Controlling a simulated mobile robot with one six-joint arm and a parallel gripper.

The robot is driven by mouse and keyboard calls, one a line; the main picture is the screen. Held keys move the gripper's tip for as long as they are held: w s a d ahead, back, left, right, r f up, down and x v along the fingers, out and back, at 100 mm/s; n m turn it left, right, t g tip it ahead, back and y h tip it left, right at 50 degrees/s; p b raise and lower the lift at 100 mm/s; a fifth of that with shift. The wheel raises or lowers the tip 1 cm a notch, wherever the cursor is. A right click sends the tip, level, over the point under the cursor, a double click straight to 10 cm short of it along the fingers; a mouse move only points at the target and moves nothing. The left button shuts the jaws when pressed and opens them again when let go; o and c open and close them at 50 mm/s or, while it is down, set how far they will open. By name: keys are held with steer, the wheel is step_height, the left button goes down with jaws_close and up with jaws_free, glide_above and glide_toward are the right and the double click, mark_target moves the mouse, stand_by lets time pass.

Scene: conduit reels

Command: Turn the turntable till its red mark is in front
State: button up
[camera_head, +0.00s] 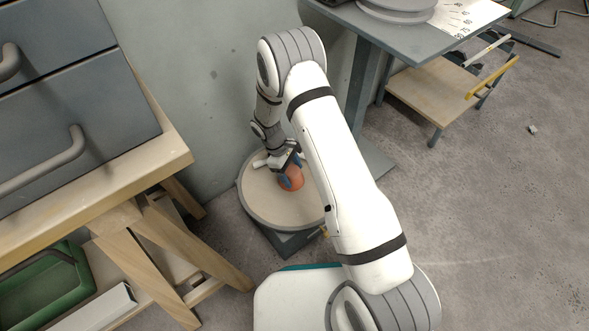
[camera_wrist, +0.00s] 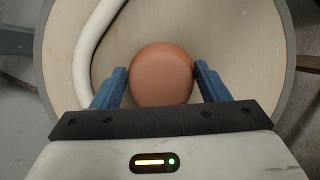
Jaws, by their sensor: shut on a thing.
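The turntable (camera_head: 258,202) is a round pale disc with a grey rim, low on the floor by the wall. An orange-red rounded knob (camera_head: 292,180) stands on it; it also shows in the wrist view (camera_wrist: 161,82). My gripper (camera_wrist: 160,72) points down over the disc, its blue fingers on both sides of the knob, shut on it. In the head view my gripper (camera_head: 288,168) and arm cover part of the disc's right side. I cannot make out a separate red mark on the visible rim.
A white curved tube (camera_wrist: 85,55) lies over the disc's left part in the wrist view. A wooden workbench (camera_head: 120,190) with grey drawers stands left. A grey table (camera_head: 410,40) and a low wooden shelf (camera_head: 425,95) stand right. Open floor (camera_head: 490,220) lies right.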

steer(key=shift+w+a+m+g+y+p, duration=0.15)
steer(key=shift+m+g+y+p, duration=0.3)
steer(key=shift+m, duration=1)
steer(key=shift+w+a+m+g+y+p, duration=0.1)
steer(key=shift+m+g+y+p, duration=0.35)
steer(key=shift+m, duration=1)
steer(key=shift+d+r+m+y+p, duration=0.1)
steer(key=shift+m+y+p, duration=0.4)
steer(key=shift+m, duration=1.1)
steer(key=shift+m+y+p, duration=0.4)
steer(key=shift+m+y, duration=0.2)
steer(key=shift+m, duration=1)
steer(key=shift+m+y+p, duration=0.4)
steer(key=shift+m+y, duration=0.15)
steer(key=shift+m, duration=1)
steer(key=shift+m+y+p, duration=0.35)
steer(key=shift+m+y, duration=0.2)
steer(key=shift+m, duration=1)
steer(key=shift+w+d+m+t+y+p, duration=0.1)
steer(key=shift+m+t+y+p, duration=0.15)
steer(key=shift+m, duration=0.75)
steer(key=shift+d+m+t+y+p, duration=0.1)
steer(key=shift+m+t+y, duration=0.25)
steer(key=shift+m, duration=0.65)
steer(key=shift+m+t, duration=0.3)
steer(key=shift+m, duration=0.5)
steer(key=o, duration=1.4)
steer(key=shift+a, duration=0.1)
